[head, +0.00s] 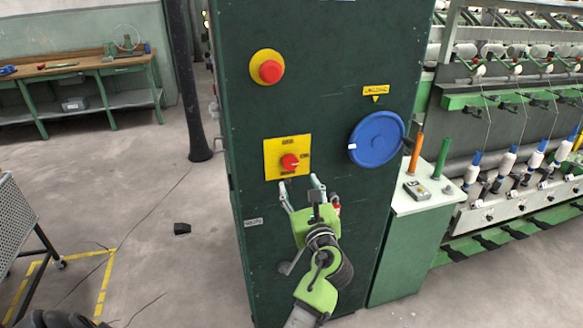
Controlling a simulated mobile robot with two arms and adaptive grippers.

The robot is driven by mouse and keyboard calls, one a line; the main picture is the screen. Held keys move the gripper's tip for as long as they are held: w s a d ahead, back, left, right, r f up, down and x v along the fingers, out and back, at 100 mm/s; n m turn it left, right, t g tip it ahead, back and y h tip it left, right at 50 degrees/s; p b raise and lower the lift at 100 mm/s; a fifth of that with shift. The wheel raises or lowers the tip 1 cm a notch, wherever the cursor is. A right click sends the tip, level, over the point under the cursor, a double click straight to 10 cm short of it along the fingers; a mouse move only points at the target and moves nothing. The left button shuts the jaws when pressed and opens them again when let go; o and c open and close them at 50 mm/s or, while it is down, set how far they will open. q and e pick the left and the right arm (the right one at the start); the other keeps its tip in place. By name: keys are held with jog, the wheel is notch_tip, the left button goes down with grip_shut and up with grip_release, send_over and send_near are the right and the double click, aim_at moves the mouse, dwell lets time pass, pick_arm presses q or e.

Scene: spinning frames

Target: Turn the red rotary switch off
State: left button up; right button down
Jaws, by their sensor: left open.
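The red rotary switch (290,162) sits on a square yellow plate (271,158) on the front of the dark green cabinet (330,105). Small labels are printed around it, too small to read surely. My left gripper (299,185) is open, with its two fingertips just below the yellow plate. The switch lies above the gap between the fingers, and I see no finger around it. Whether the fingertips touch the panel I cannot tell.
A red emergency button (270,71) on a round yellow plate is above the switch. A blue handwheel (377,139) is to the right. A workbench (83,66) stands back left. Floor to the left is mostly clear.

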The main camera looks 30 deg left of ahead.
aim_at(291, 165)
pick_arm(q)
jog(key=b+x, duration=0.3)
jog(key=x, duration=0.7)
jog(key=shift+w+a+f, duration=0.1)
jog(key=shift+w+f, duration=0.05)
jog(key=shift+f, duration=0.05)
jog(key=shift+w+a, duration=0.15)
jog(key=c, duration=1.1)
